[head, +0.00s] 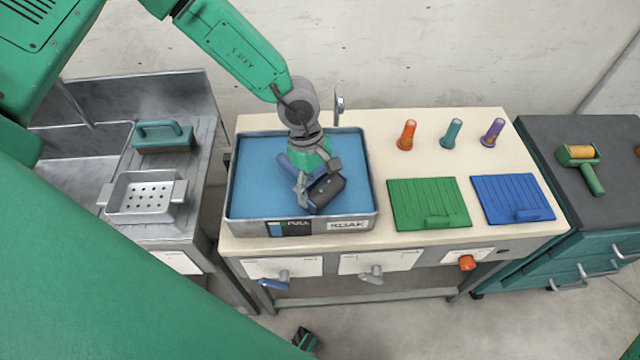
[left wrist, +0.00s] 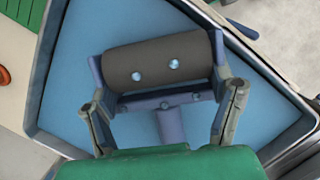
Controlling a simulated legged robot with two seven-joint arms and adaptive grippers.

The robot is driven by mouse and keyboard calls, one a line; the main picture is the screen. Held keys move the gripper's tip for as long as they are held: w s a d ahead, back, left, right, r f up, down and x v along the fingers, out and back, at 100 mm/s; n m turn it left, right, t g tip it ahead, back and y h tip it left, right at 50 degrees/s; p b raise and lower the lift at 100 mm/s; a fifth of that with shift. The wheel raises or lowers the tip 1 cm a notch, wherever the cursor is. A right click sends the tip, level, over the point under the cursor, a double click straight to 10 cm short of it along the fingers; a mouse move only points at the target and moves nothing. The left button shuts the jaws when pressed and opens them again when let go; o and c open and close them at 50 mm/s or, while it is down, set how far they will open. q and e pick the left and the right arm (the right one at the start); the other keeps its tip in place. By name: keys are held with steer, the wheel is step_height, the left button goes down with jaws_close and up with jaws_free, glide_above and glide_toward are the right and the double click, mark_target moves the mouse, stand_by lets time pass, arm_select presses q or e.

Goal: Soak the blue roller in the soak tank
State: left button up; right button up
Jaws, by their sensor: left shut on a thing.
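The soak tank (head: 243,222) is a grey metal tray filled with blue liquid, labelled SOAK, on the cream bench. My left gripper (head: 314,182) is over the tank, pointing down and shut on the blue roller (head: 328,190). In the left wrist view, the roller's dark grey cylinder (left wrist: 155,62) sits across its blue frame, and the blue handle (left wrist: 172,124) runs back towards my gripper (left wrist: 165,100). Two bright spots show on the cylinder. The roller lies within the tank's walls; how deep it sits is hard to tell. My right gripper is not in view.
Right of the tank stand orange (head: 406,135), teal and purple handles, with green (head: 428,204) and blue (head: 512,198) ribbed trays before them. Left is a sink with a perforated basket (head: 146,197). Valve handles (head: 274,281) line the bench front.

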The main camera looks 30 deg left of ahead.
arm_select(q)
step_height(320, 180, up, 3)
steer(key=shift+r+p, duration=0.1)
steer(key=shift+p, duration=0.95)
steer(key=shift+r+p, duration=0.45)
steer(key=shift+r, duration=0.9)
steer(key=shift+s+f, duration=0.1)
steer(key=shift+s, duration=0.05)
